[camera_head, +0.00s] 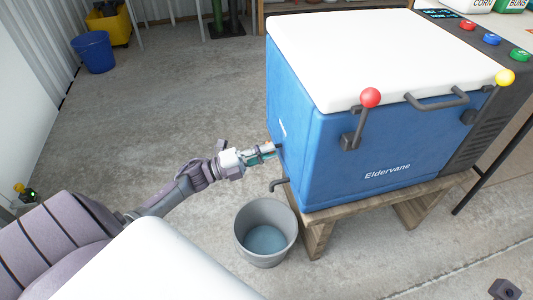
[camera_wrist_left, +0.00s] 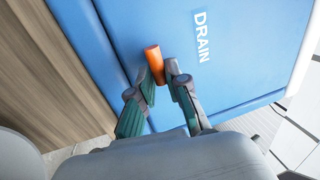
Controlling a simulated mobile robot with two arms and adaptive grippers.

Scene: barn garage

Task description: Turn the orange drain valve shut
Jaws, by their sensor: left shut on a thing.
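The orange drain valve (camera_wrist_left: 154,62) is a short bar on the blue side of the machine, beside the word DRAIN (camera_wrist_left: 201,36) in the left wrist view. My left gripper (camera_wrist_left: 162,78) is shut on it, with one finger on each side of the bar. In the head view my left gripper (camera_head: 274,151) reaches the left side of the blue machine (camera_head: 365,150), and the valve is hidden there by the fingers. A dark drain spout (camera_head: 279,184) sticks out below.
A grey bucket (camera_head: 244,229) with bluish water in it stands on the floor under the spout. The machine rests on a wooden stand (camera_head: 317,226). A red-knobbed lever (camera_head: 370,98) is on its front. The concrete floor to the left is mostly clear.

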